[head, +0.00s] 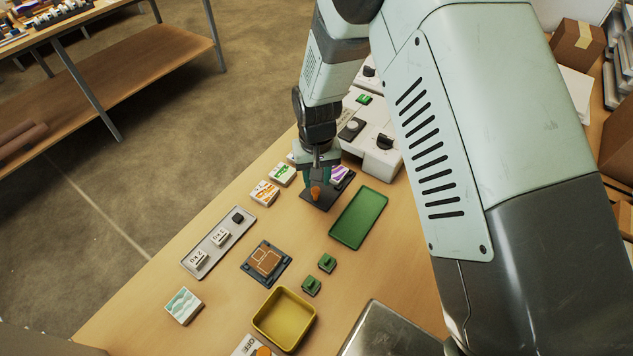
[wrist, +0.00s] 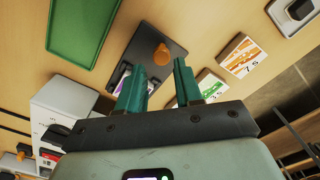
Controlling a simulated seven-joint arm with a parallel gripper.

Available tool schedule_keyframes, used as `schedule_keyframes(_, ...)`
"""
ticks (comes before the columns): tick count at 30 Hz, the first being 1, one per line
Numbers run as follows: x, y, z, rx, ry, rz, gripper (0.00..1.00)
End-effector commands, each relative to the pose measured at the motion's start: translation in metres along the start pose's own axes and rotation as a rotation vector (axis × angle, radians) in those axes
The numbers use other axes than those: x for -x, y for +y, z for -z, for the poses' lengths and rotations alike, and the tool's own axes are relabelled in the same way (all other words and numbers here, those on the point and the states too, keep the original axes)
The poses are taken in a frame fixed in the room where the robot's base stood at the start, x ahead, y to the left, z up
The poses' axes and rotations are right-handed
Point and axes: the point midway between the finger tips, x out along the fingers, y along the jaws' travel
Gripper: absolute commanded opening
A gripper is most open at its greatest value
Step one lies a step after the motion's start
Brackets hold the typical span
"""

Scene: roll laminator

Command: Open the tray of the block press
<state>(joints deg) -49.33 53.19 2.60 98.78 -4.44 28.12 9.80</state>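A dark grey flat plate (head: 325,199) with an upright orange knob (head: 316,190) lies on the table below my gripper. I take it for the press tray, but cannot be sure. In the wrist view the plate (wrist: 178,35) and knob (wrist: 161,54) show clearly. A white and purple block (head: 339,174) sits at the plate's far end, partly hidden by a finger in the wrist view. My gripper (wrist: 160,66) is open and empty. Its two green fingers are spread, and the knob shows beyond them, between the tips. In the head view my gripper (head: 318,172) hides part of the plate.
A white machine with black knobs (head: 372,140) stands behind. A green tray (head: 358,218) lies right of the plate. White labelled blocks (head: 265,193) sit left. A grey strip tray (head: 218,243), yellow bin (head: 284,318) and small green blocks (head: 311,286) lie nearer the front.

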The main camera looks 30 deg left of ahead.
Motion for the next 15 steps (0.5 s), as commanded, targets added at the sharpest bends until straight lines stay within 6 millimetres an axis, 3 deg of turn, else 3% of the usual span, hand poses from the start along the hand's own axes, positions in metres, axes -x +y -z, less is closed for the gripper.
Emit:
schedule_keyframes(6,0.047,0.000,0.001,-0.001,0.005,0.001,0.35)
schedule_keyframes(15,0.075,0.000,0.000,-0.001,0.002,0.000,0.35)
